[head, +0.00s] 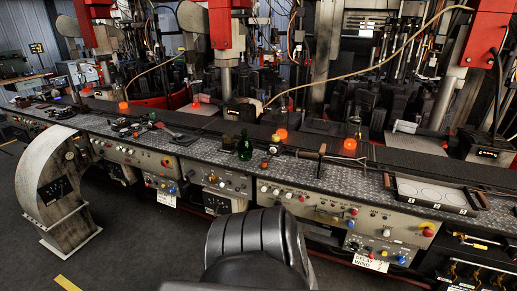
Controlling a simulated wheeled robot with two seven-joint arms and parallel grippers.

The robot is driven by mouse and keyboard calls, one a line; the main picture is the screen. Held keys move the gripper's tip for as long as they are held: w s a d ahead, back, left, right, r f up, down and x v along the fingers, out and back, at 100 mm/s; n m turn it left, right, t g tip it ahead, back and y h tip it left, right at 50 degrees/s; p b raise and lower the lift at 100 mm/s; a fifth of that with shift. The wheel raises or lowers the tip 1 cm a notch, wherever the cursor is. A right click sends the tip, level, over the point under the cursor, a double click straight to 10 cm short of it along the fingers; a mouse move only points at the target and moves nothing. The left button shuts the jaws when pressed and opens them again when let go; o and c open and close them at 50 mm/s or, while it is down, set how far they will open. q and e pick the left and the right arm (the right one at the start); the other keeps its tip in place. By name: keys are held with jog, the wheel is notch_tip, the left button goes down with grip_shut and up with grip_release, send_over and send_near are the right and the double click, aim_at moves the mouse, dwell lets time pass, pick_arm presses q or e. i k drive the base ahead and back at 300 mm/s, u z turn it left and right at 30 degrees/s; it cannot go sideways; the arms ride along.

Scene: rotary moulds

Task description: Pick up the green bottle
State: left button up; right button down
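Neither of my grippers shows in the head view, and nothing is holding the bottle.
A black padded chair-like shape (257,242) stands in front of the console below the bottle. A pale curved metal stand (42,182) is at the left. Orange lamps, a dark-framed tray (431,193) at the right and loose tools share the console top.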

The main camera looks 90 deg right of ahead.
aim_at(244, 149)
jog(key=z, duration=2.65)
jog(key=k, duration=0.55)
jog(key=z, duration=0.1)
jog(key=i, duration=1.35)
jog(key=z, duration=0.9)
